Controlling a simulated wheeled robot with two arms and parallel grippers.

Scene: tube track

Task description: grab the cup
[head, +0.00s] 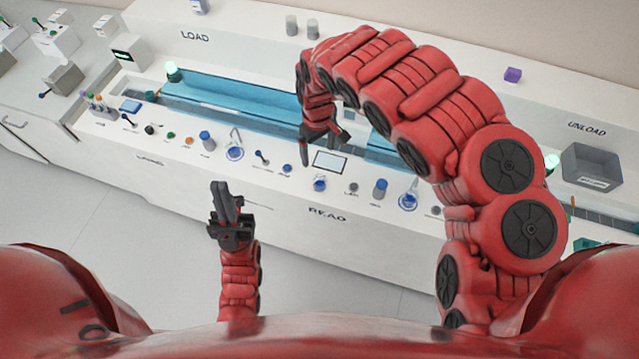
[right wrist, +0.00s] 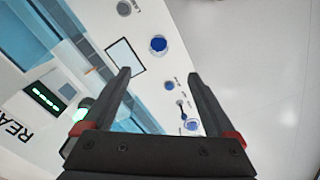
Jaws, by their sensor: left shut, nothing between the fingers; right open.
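No object is plainly marked as the cup. The likeliest is a small round white piece with a blue top (head: 319,184), on the white counter just below the tablet-like panel. It also shows in the right wrist view (right wrist: 158,44), beyond the fingertips. My right gripper (head: 325,150) is open and empty, hanging over the counter beside the panel, apart from the piece. In the right wrist view its two fingers (right wrist: 158,73) point toward the piece. My left gripper (head: 226,190) is shut and empty, raised in front of the counter.
The panel (head: 329,162) lies close to my right gripper. Several knobs and blue-topped pieces, such as a blue cylinder (head: 380,188), line the counter's front. A blue channel (head: 235,100) runs behind. A grey box (head: 591,166) stands at right. Floor in front is clear.

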